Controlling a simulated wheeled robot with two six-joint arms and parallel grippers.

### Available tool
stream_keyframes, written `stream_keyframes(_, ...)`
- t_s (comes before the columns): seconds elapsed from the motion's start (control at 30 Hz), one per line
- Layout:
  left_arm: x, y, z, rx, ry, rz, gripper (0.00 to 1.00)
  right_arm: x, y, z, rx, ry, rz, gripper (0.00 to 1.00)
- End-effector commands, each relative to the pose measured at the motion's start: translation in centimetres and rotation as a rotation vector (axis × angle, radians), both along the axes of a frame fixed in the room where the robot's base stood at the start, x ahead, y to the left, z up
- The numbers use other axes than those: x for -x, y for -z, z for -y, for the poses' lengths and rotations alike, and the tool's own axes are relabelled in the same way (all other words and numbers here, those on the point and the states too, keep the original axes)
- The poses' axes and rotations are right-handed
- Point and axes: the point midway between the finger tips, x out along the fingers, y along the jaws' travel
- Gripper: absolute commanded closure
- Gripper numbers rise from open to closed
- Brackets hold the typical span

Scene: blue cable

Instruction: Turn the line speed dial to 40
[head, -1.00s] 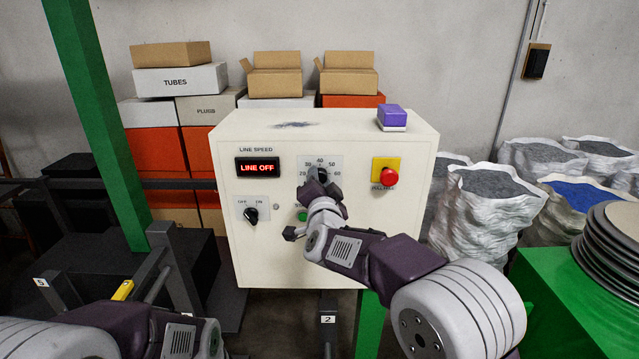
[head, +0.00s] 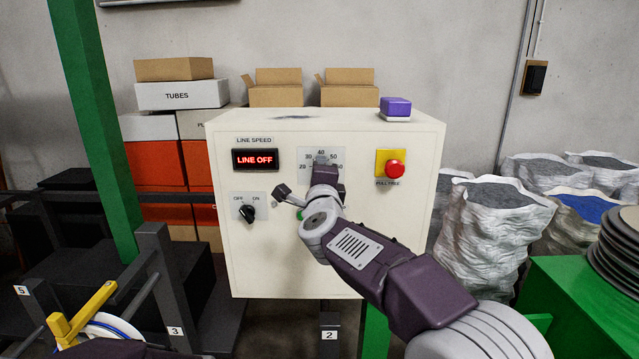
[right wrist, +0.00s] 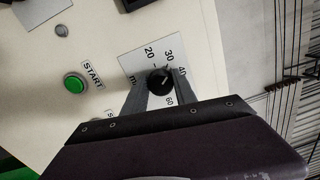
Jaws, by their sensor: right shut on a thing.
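The line speed dial is a small black knob (right wrist: 158,82) on a white scale plate (head: 333,156) on the cream control box (head: 405,235). In the right wrist view, a light mark on the knob points roughly toward the 40 side; the exact reading cannot be told. My right gripper (right wrist: 160,92) is shut on the knob, one finger on each side. In the head view my right gripper (head: 325,172) covers the knob and the lower scale. The display (head: 255,159) reads LINE OFF. My left gripper is out of view.
An OFF/ON switch (head: 247,213) sits at the box's lower left. A green START button (right wrist: 74,83) lies near the dial. A red stop button (head: 395,169) on yellow is at the right. A purple block (head: 395,106) rests on top of the box.

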Motion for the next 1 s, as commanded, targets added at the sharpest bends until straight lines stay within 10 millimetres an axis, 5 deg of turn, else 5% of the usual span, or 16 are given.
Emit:
stream_keyframes(0.5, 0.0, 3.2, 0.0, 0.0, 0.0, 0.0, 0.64, 0.0, 0.4, -0.1, -0.441, 0.0, -0.003, 1.0)
stream_keyframes(1.0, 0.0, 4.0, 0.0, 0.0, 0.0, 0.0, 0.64, -0.1, 0.3, -0.1, -0.632, 0.002, -0.006, 1.0)
